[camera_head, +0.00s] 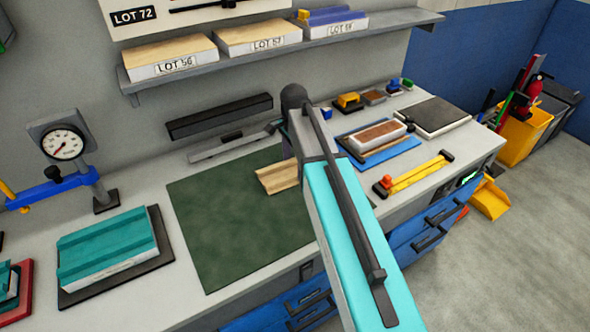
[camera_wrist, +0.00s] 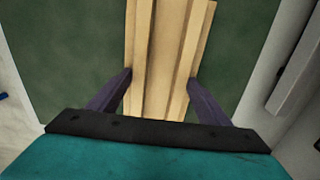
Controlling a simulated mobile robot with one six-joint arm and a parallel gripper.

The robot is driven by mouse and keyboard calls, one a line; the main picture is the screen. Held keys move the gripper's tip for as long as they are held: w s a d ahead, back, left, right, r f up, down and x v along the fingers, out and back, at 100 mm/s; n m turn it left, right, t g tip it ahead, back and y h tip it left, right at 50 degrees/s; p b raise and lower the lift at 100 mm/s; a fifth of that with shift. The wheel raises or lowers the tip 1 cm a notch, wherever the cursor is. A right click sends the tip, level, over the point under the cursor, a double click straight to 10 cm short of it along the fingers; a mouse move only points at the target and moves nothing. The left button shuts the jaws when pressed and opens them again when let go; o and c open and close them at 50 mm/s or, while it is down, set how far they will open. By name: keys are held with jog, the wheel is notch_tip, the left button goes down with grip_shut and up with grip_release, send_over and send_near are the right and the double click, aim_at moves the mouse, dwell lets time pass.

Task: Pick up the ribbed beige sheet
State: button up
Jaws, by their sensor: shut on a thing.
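The ribbed beige sheet (camera_wrist: 168,55) lies between the two dark purple fingers of my gripper (camera_wrist: 160,92) in the wrist view, with its ribs running away from the gripper. The fingers press on its left and right edges, so the gripper is shut on it. In the head view the sheet (camera_head: 278,177) shows over the right part of the dark green mat (camera_head: 225,215), partly hidden by my arm. I cannot tell whether it touches the mat or is held just above it. My gripper's fingers are hidden behind my arm in the head view.
A teal ribbed panel on a white block (camera_head: 108,247) sits on a dark plate at the left. A dial gauge (camera_head: 63,145) stands behind it. A black bar (camera_head: 220,116) is on the wall behind the mat. A blue tray with a brown-topped block (camera_head: 378,135) and yellow clamp (camera_head: 415,175) stand right.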

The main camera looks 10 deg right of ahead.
aim_at(294, 170)
jog(key=shift+r, duration=0.15)
jog(key=shift+r+b, duration=0.65)
jog(key=shift+r, duration=0.9)
jog(key=s+d+b, duration=0.1)
jog(key=s+d, duration=0.1)
jog(key=s, duration=0.3)
jog(key=s+d+r+b, duration=0.1)
jog(key=s+d, duration=0.1)
jog(key=s, duration=0.3)
jog(key=s+d+b, duration=0.1)
jog(key=s+d, duration=0.1)
jog(key=s, duration=0.2)
jog(key=shift+s+r, duration=0.3)
jog(key=shift+s, duration=0.1)
jog(key=shift+w, duration=0.1)
